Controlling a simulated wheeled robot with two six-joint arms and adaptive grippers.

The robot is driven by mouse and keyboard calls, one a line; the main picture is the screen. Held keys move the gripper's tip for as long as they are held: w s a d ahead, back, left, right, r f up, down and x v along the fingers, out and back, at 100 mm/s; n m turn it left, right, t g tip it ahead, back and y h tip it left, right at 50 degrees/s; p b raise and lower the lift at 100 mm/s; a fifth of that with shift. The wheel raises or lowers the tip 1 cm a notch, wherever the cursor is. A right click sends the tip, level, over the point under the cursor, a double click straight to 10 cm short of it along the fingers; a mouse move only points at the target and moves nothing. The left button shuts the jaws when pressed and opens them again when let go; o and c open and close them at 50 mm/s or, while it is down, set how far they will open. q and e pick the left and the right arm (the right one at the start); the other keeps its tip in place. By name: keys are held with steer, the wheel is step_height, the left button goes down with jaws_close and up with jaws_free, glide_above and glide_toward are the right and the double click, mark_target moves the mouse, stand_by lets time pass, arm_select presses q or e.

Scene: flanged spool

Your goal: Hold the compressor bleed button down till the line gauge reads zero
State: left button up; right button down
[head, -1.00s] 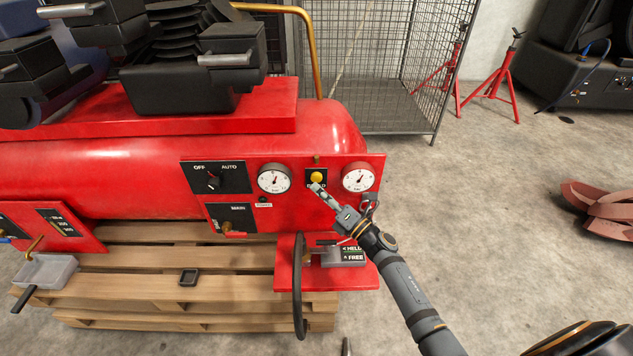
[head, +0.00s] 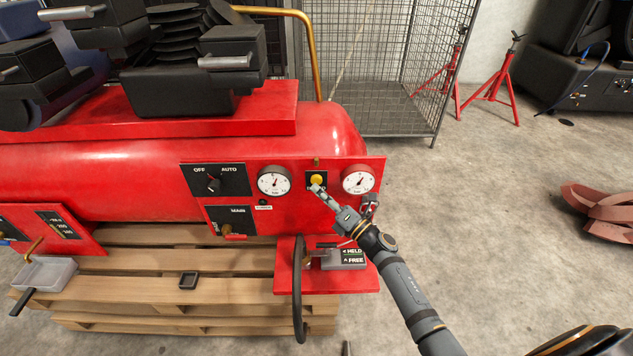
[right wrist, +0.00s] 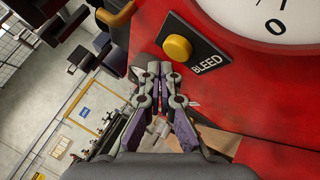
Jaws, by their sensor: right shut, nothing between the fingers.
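The yellow bleed button (head: 316,179) sits on a black plate on the compressor's red panel, between two round white gauges. In the right wrist view the button (right wrist: 177,48) stands out from its plate, marked BLEED. My right gripper (head: 316,188) is shut and empty, its tips just below the button in the head view. In the right wrist view its tips (right wrist: 159,69) show beside the button; I cannot tell whether they touch. The left gauge (head: 274,181) and right gauge (head: 358,180) have needles off to read exactly; their labels are too small. My left gripper is out of view.
An OFF/AUTO switch (head: 213,184) and a MAIN valve (head: 228,229) are left of the button. A hose (head: 298,300) hangs below the panel beside a HELD/FREE plate (head: 353,256). The compressor stands on a wooden pallet (head: 140,285).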

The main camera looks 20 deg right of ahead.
steer(key=shift+w, duration=0.15)
stand_by(0.4)
steer(key=shift+w+d, duration=0.15)
steer(key=shift+w, duration=0.15)
steer(key=shift+w+d+b, duration=0.1)
steer(key=shift+w+b, duration=0.35)
stand_by(0.7)
stand_by(2.2)
steer(key=shift+s+a+p, duration=0.25)
steer(key=shift+s+p, duration=0.05)
steer(key=shift+s, duration=0.6)
